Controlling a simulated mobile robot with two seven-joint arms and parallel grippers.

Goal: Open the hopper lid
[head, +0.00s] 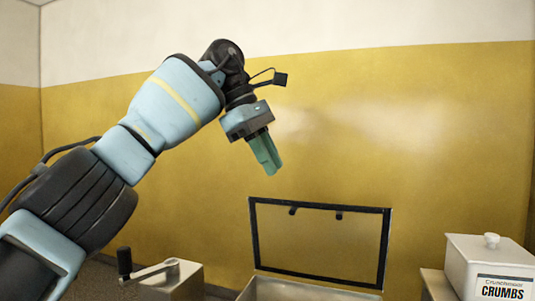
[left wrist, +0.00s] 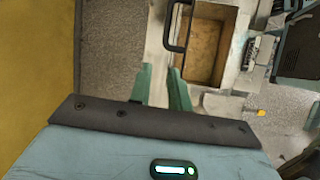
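The hopper lid (head: 320,240), a flat panel with a dark frame, stands upright at the back of the hopper (head: 300,292). Two small dark fittings show near its top edge. The lid is raised and the hopper is open; only the top of the hopper shows in the head view. In the left wrist view the open hopper (left wrist: 206,52) shows a brown inside, with a dark bar beside it. My left gripper (head: 266,156) is above and left of the lid, clear of it. Its green fingers (left wrist: 161,78) are apart and empty. My right gripper is out of view.
A white container labelled CRUMBS (head: 490,265) stands at the right. A grey box with a crank handle (head: 160,270) stands left of the hopper. A yellow and white wall (head: 420,130) is behind. The space around my left gripper is clear.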

